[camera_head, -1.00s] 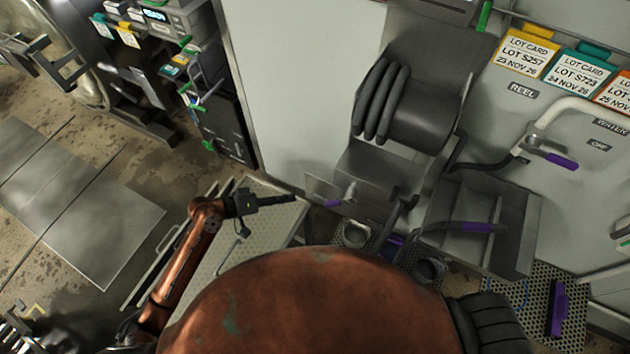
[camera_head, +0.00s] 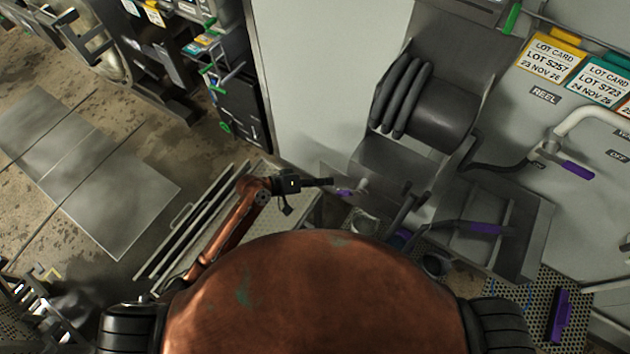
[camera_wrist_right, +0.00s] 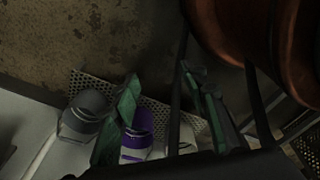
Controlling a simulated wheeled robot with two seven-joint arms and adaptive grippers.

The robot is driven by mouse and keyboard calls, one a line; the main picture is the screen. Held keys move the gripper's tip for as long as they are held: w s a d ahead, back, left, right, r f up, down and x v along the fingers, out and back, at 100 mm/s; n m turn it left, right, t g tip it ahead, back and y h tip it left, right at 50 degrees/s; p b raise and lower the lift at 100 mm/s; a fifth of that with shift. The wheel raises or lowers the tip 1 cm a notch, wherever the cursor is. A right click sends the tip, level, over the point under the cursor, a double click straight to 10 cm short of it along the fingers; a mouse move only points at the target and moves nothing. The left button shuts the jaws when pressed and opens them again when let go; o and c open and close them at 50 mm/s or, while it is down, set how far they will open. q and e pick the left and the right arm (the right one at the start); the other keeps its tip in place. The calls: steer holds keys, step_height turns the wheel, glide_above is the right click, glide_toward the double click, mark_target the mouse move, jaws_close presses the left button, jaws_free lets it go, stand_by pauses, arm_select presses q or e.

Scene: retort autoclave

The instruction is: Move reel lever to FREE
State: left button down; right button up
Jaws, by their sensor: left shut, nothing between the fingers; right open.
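The reel lever (camera_head: 361,187) is a small grey lever with a purple grip, on the plate at the lower left of the hose reel (camera_head: 432,110). Its FREE marking is not legible. My left gripper (camera_head: 328,182) is shut and empty, its tip just left of the purple grip. I cannot tell whether they touch. My right gripper (camera_wrist_right: 160,82) shows only in the right wrist view, open, with greenish fingers apart, low above perforated matting. It is out of sight in the head view.
A purple-handled valve lever (camera_head: 576,169) is on the wall at right. Another purple handle (camera_head: 484,229) lies over the grey bin below the reel. A purple-and-white bottle (camera_wrist_right: 138,142) and a grey container (camera_wrist_right: 84,116) stand near my right gripper.

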mark_target(351, 193)
arm_select(q)
steer(key=d+f, duration=0.1)
steer(key=s+d, duration=0.1)
steer(key=d+f+p, duration=0.1)
steer(key=shift+s+d+f, duration=0.15)
steer(key=shift+s+f, duration=0.15)
arm_select(e)
steer(key=shift+s+d+r, duration=0.15)
steer(key=shift+s+r, duration=0.4)
steer(key=shift+r, duration=0.1)
steer(key=shift+w, duration=0.1)
